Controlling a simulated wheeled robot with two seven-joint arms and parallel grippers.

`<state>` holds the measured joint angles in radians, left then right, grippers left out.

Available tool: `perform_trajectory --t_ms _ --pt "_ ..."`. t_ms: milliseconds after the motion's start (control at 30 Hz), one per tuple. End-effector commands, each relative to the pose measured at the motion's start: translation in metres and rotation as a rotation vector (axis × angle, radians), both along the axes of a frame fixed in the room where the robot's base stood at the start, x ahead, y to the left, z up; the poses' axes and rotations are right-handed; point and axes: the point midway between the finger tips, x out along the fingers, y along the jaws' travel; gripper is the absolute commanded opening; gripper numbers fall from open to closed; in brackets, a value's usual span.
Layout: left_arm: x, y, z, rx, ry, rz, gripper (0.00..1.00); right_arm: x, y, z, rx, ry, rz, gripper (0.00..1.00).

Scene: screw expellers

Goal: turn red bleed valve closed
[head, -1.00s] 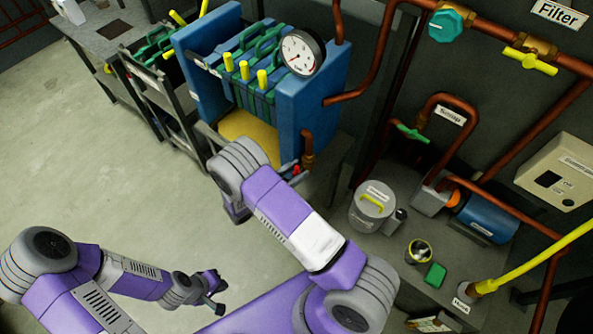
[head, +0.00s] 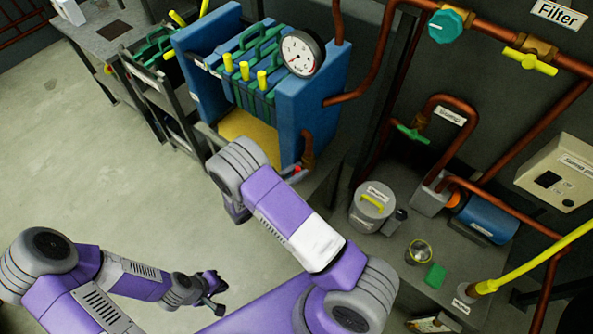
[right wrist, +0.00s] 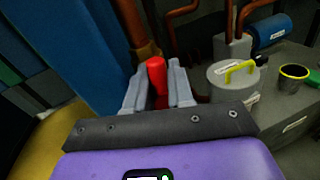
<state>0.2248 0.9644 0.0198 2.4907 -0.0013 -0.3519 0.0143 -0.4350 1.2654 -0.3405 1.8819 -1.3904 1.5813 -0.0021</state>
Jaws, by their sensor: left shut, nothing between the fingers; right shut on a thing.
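The red bleed valve handle (right wrist: 157,72) stands upright between the fingers of my right gripper (right wrist: 158,88) in the right wrist view. The gripper is shut on it. Only a small bit of red (head: 297,169) shows in the head view, beside a copper pipe at the lower right of the blue filter press (head: 305,118). My right arm hides most of that gripper there. My left gripper (head: 217,296) is shut and empty, low over the floor side at the bottom of the head view.
A pressure gauge (head: 302,54) sits on the press. A grey lidded pot (head: 371,208), an open can (head: 419,252) and a green block (head: 435,276) stand on the bench to the right. A copper pipe (right wrist: 131,28) rises just behind the valve. The floor at left is clear.

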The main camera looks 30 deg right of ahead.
Motion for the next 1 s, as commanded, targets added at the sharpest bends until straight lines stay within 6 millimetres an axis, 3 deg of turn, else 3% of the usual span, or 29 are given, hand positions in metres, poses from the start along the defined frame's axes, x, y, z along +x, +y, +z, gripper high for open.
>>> perform_trajectory --t_ms 567,1000 --pt "0.0 0.0 -0.009 0.0 0.0 0.0 0.0 -0.009 -0.003 -0.005 0.192 -0.457 0.001 0.0" --pt "0.0 0.0 -0.037 0.0 0.0 0.0 0.0 -0.014 -0.005 -0.013 0.354 -0.844 0.0 0.0"
